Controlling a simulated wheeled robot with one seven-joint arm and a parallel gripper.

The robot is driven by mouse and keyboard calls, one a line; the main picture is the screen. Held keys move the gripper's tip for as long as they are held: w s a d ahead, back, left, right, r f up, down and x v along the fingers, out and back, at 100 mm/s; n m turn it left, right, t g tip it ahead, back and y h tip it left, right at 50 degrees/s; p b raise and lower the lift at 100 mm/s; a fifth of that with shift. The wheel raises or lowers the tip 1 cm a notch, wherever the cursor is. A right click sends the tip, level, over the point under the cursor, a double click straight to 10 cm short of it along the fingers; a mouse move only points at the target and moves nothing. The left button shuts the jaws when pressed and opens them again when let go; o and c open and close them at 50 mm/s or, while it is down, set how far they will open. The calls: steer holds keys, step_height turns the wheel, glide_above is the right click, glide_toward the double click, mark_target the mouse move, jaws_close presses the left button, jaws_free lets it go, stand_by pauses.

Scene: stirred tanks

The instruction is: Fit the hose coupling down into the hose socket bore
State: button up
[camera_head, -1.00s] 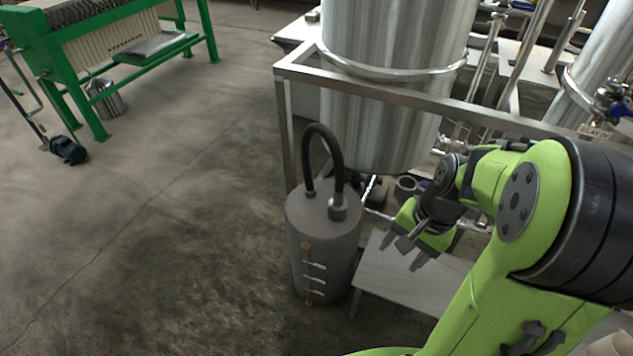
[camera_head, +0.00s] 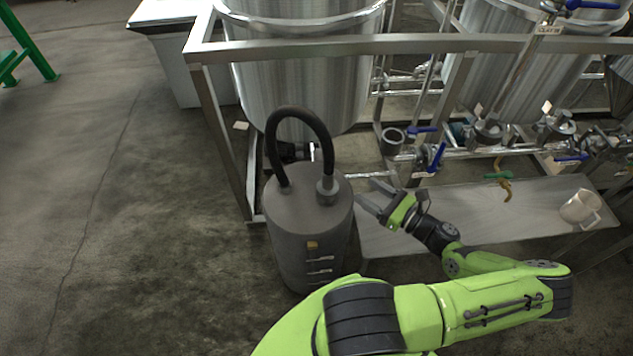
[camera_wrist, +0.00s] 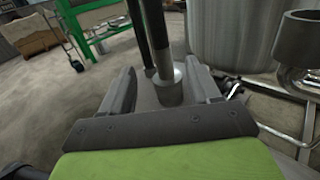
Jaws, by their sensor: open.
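The hose coupling (camera_head: 327,188) is a grey collar on the right end of a black arched hose (camera_head: 297,114). It sits upright on top of a dark grey canister (camera_head: 310,249). In the wrist view the coupling (camera_wrist: 166,74) shows between and beyond my finger tips. My gripper (camera_head: 372,197) is open and empty, just right of the coupling, apart from it. The likely hose socket is a dark open ring (camera_head: 392,138) on the pipework behind and right of the canister. It also shows at the wrist view's upper right (camera_wrist: 304,38); its bore is partly visible.
A steel frame (camera_head: 225,140) and large tank (camera_head: 300,75) stand behind. Floor at left is clear.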

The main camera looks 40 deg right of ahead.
mark_target(333, 169)
steer(key=w, duration=0.2)
steer(key=w+a, duration=0.1)
steer(key=w, duration=0.2)
steer(key=w+b, duration=0.1)
steer(key=w, duration=0.2)
steer(key=shift+a+f, duration=0.1)
steer(key=shift+a, duration=0.2)
steer(key=w, duration=0.2)
steer(key=w+b, duration=0.1)
steer(key=w, duration=0.1)
steer(key=w+a, duration=0.1)
steer(key=w, duration=0.1)
steer(key=shift+r, duration=0.2)
jaws_close()
